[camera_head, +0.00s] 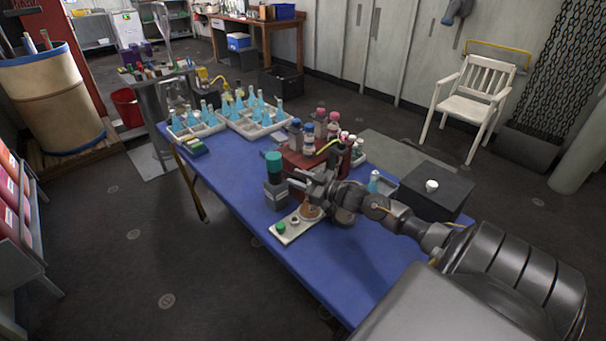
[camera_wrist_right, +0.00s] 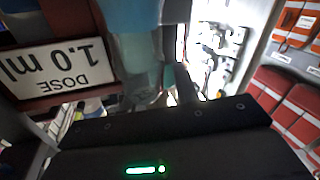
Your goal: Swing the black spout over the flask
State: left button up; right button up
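My right gripper (camera_head: 308,183) reaches in from the right, low over the blue table, in front of the red dispenser box (camera_head: 298,163). Dark parts overlap there, so I cannot separate the black spout from the fingers. An orange-brown vessel, perhaps the flask (camera_head: 311,211), stands on a pale tray (camera_head: 291,233) just below the gripper. In the right wrist view a "DOSE 1.0 ml" label (camera_wrist_right: 67,68) and a clear, blue-topped glass part (camera_wrist_right: 137,47) are close ahead of the dark gripper body. Finger opening is unclear. My left gripper is out of view.
A teal-capped bottle (camera_head: 274,168) stands left of the gripper. Racks of blue flasks (camera_head: 246,118) fill the far table end. A black box (camera_head: 436,190) with a white knob is near my right arm. The table's front left is clear.

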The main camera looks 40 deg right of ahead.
jog(key=s+a+m+h+p, duration=0.1)
jog(key=s+a+m+h, duration=0.5)
jog(key=s+h, duration=0.4)
jog(key=s+a+f+g+y, duration=0.1)
jog(key=a+f, duration=0.1)
jog(key=s+a+f+g, duration=0.1)
jog(key=s+a+f, duration=0.1)
jog(key=s+a+f+g+y, duration=0.1)
jog(key=s+a+f+g, duration=0.1)
jog(key=f, duration=0.1)
jog(key=shift+s+a+y, duration=0.2)
jog(key=shift+a+y, duration=0.05)
jog(key=shift+y, duration=0.05)
jog(key=s+a+f+n+g+y, duration=0.1)
jog(key=s+a+f+g, duration=0.4)
jog(key=s+a, duration=0.2)
jog(key=shift+s+f+y, duration=0.3)
jog(key=shift+s, duration=0.35)
